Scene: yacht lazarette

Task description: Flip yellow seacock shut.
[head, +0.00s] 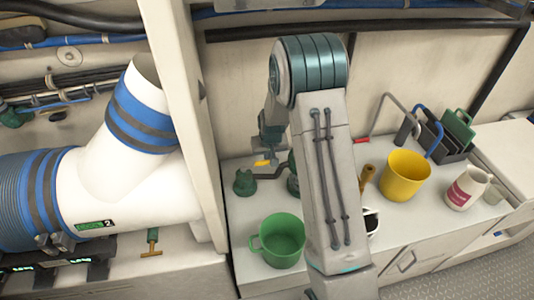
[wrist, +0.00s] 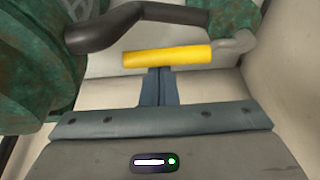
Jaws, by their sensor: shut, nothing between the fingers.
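The seacock's yellow handle (wrist: 168,56) lies crosswise in the wrist view, joined to a grey lever at its right end. In the head view a small part of the yellow handle (head: 262,163) shows just below my gripper (head: 270,153). My gripper (wrist: 158,84) is shut and empty. Its fingertips meet the handle's lower edge in the wrist view; I cannot tell whether they touch it. A green valve body (wrist: 235,16) shows at the upper right. My arm hides part of the valves in the head view.
A dark-gripped lever (wrist: 130,25) and a green valve body (wrist: 28,70) crowd the wrist view's left. On the counter stand a green mug (head: 281,240), a yellow bucket (head: 404,176) and a white jug (head: 466,188). A tall panel (head: 190,110) stands left of my arm.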

